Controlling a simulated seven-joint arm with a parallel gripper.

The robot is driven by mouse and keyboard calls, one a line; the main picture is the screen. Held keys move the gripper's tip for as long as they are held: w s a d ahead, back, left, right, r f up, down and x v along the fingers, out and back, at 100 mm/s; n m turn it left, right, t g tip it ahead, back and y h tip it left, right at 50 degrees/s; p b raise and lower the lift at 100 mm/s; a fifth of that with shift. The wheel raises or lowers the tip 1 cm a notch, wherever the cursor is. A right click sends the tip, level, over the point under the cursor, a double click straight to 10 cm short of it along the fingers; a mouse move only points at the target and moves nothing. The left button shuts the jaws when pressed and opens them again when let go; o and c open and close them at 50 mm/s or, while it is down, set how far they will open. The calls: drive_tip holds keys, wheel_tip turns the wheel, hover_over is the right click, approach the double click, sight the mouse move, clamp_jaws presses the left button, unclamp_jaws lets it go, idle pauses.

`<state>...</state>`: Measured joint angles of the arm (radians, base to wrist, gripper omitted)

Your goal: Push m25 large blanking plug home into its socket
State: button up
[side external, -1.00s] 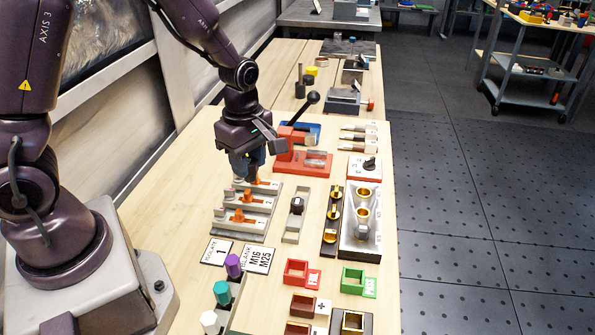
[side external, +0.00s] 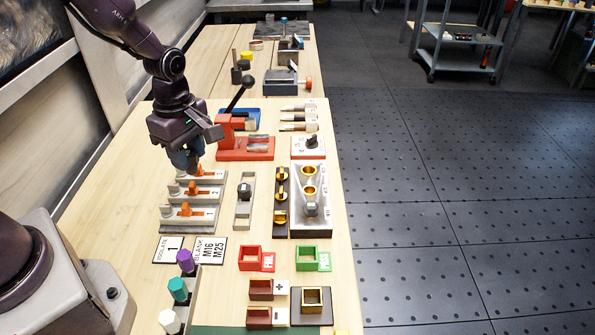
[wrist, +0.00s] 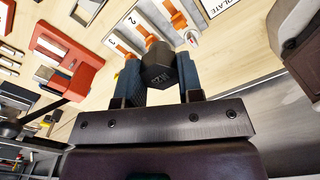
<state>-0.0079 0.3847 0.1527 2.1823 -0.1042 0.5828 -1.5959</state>
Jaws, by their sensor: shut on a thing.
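My gripper (side external: 190,160) hangs at the far end of the row of orange-levered switches, in front of or above the last one; I cannot tell the exact gap. In the wrist view my gripper (wrist: 160,76) has its two dark blue fingers closed on a dark hexagonal plug (wrist: 158,66) with small lettering like M25. The plug is hard to make out in the side view. The grey housing (side external: 328,222) stands to the right with two brass-ringed openings (side external: 309,172) and a grey hexagonal piece (side external: 311,209) at its near end. My gripper is well apart from the housing.
Orange-levered switches (side external: 188,210) stand below my gripper. A grey rail with a dark block (side external: 244,190) and a black strip with brass pieces (side external: 281,197) lie between them and the housing. A red press (side external: 238,142) with a black-knobbed lever stands behind.

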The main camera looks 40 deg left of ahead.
drive_tip(key=shift+f, duration=0.1)
drive_tip(key=shift+s+d+f, duration=0.15)
drive_tip(key=shift+s+f, duration=0.05)
drive_tip(key=shift+f, duration=0.2)
drive_tip(key=w+f, duration=0.2)
drive_tip(key=w, duration=0.1)
drive_tip(key=m, duration=1.7)
hover_over(309, 173)
drive_tip(key=shift+s+d+r+m, duration=0.3)
drive_tip(key=shift+s+d+m, duration=0.1)
drive_tip(key=shift+m, duration=0.1)
drive_tip(key=shift+a+f, duration=0.1)
drive_tip(key=shift+f, duration=2.8)
